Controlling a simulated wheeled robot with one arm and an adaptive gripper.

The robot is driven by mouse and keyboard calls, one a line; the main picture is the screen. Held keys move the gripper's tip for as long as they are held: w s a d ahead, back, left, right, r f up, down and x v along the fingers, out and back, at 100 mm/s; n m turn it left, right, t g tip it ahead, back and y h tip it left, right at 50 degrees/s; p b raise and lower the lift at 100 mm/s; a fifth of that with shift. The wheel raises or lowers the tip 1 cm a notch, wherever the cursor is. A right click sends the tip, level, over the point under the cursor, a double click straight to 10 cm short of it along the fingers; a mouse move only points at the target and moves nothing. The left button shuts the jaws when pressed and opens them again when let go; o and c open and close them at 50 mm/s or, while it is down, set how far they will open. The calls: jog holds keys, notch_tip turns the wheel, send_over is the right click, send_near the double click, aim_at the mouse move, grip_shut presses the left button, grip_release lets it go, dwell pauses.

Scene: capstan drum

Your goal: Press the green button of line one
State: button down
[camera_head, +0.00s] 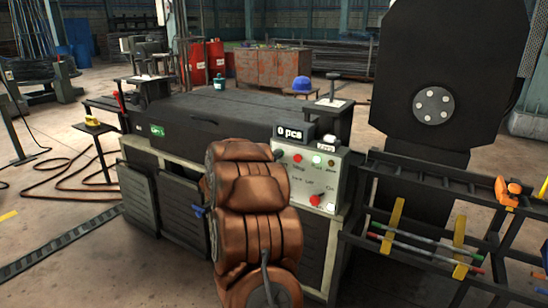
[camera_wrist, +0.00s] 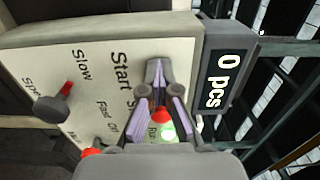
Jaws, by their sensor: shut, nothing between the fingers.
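A pale control panel (camera_head: 307,178) stands on the front of the dark machine. In the head view it shows red round parts and a lit whitish-green one (camera_head: 317,160). In the wrist view my gripper (camera_wrist: 157,68) is shut and empty, its fingertips over the panel close to the Start label (camera_wrist: 120,72). I cannot tell whether they touch it. A red part (camera_wrist: 160,117) and a lit green lamp (camera_wrist: 167,133) show between the fingers. No green Start button shows; the fingers may cover it. My arm hides the gripper in the head view.
A display reading 0 pcs (camera_wrist: 223,80) sits beside the panel; a knob with a red pointer (camera_wrist: 55,105) and another red part (camera_wrist: 90,152) are on the panel. A black rack with tools (camera_head: 455,215) stands at right. Floor at left holds a hose (camera_head: 60,170).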

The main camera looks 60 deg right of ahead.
jog(key=shift+s+d, duration=0.25)
jog(key=a, duration=1.4)
jog(key=shift+a, duration=0.2)
dwell(0.4)
